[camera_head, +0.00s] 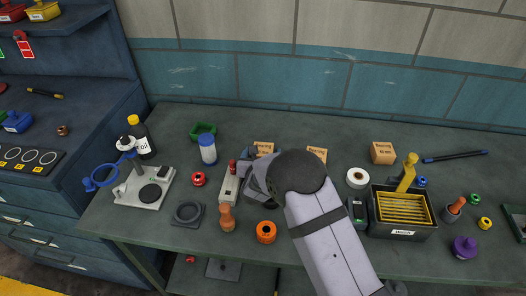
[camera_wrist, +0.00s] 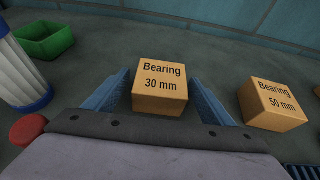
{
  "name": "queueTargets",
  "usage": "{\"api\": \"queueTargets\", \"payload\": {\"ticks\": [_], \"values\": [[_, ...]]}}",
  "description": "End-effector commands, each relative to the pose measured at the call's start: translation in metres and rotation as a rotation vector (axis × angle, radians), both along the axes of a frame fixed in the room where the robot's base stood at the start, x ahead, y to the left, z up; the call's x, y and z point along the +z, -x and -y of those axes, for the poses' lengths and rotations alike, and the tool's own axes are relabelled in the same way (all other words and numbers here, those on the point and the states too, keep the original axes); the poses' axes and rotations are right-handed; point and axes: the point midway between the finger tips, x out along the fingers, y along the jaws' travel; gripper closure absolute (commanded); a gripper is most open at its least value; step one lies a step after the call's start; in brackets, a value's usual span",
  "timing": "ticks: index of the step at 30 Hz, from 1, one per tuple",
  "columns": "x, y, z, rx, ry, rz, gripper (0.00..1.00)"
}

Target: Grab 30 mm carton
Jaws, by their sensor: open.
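The 30 mm carton is a small orange-tan box labelled "Bearing 30 mm". In the wrist view the 30 mm carton (camera_wrist: 160,90) stands upright between the two blue fingers of my gripper (camera_wrist: 160,100), with small gaps at its sides. My gripper is open and holds nothing. In the head view the 30 mm carton (camera_head: 263,147) is partly hidden behind my gripper (camera_head: 256,163).
A white-and-blue cylinder (camera_head: 208,149) and a green tray (camera_head: 203,131) stand to the left. A larger carton (camera_head: 382,153) and a black bin (camera_head: 402,226) with yellow dividers are to the right. The tiled wall (camera_head: 300,80) rises behind the bench.

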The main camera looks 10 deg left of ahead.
Motion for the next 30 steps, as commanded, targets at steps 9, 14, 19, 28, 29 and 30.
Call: {"api": "queueTargets", "payload": {"ticks": [9, 14, 19, 28, 29, 30], "values": [[-0.0030, -0.0067, 0.0001, 0.000, 0.000, 0.001, 0.23], [-0.0030, -0.0065, 0.0001, 0.000, 0.000, 0.000, 0.43], [-0.0023, -0.0066, 0.0000, 0.000, 0.000, 0.002, 0.70], [0.0002, -0.0068, -0.0002, 0.000, -0.001, 0.002, 0.70], [0.0016, -0.0068, -0.0002, 0.000, -0.001, 0.002, 0.70], [0.0040, -0.0070, -0.0003, 0.000, -0.001, 0.003, 0.70]]}}
